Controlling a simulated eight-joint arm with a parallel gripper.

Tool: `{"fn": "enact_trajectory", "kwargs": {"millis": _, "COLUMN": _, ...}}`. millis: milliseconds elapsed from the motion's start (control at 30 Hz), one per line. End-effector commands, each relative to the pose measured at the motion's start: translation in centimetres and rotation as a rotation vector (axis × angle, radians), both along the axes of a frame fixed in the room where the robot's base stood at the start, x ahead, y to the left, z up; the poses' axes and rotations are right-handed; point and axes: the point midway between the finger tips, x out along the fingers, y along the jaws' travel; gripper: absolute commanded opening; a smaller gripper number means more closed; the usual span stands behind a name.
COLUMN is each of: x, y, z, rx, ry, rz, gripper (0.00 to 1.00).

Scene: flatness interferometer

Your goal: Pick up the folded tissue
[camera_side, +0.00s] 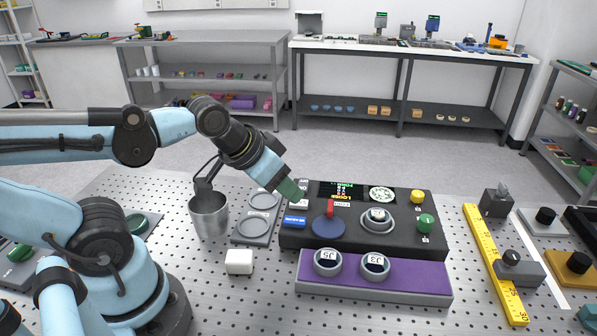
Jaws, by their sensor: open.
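A small white block with rounded edges (239,262), which looks like the folded tissue, lies on the perforated metal table in front of the grey tray. My gripper (291,191) is above and to the right of it in the picture, near the back left corner of the black console. My gripper points down and right, with a teal end. It appears empty, and the gap between its fingers is hard to make out from this side. The white block stands clear of my gripper, and nothing covers it.
A metal cup (209,218) with a dark handled piece above it stands left of the grey tray (246,239). The black console (290,242) and a purple-topped rack (420,282) with two labelled round pieces are to the right. A yellow ruler (490,260) lies farther right.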

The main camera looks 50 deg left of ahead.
Motion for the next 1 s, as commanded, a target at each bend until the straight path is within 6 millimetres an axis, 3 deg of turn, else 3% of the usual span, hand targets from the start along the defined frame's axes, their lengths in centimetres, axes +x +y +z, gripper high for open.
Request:
{"fn": "enact_trajectory", "kwargs": {"millis": 267, "x": 0.0, "y": 0.0, "z": 0.0, "rx": 0.000, "ry": 0.000, "rz": 0.000, "gripper": 0.44}}
{"fn": "enact_trajectory", "kwargs": {"millis": 533, "x": 0.0, "y": 0.0, "z": 0.0, "rx": 0.000, "ry": 0.000, "rz": 0.000, "gripper": 0.83}}
{"fn": "enact_trajectory", "kwargs": {"millis": 833, "x": -0.2, "y": 0.1, "z": -0.1, "rx": -0.012, "ry": 0.014, "rz": 0.018, "gripper": 0.83}}
{"fn": "enact_trajectory", "kwargs": {"millis": 1000, "x": -2.2, "y": 0.5, "z": -1.0, "rx": -0.119, "ry": 0.163, "rz": 0.217, "gripper": 0.83}}
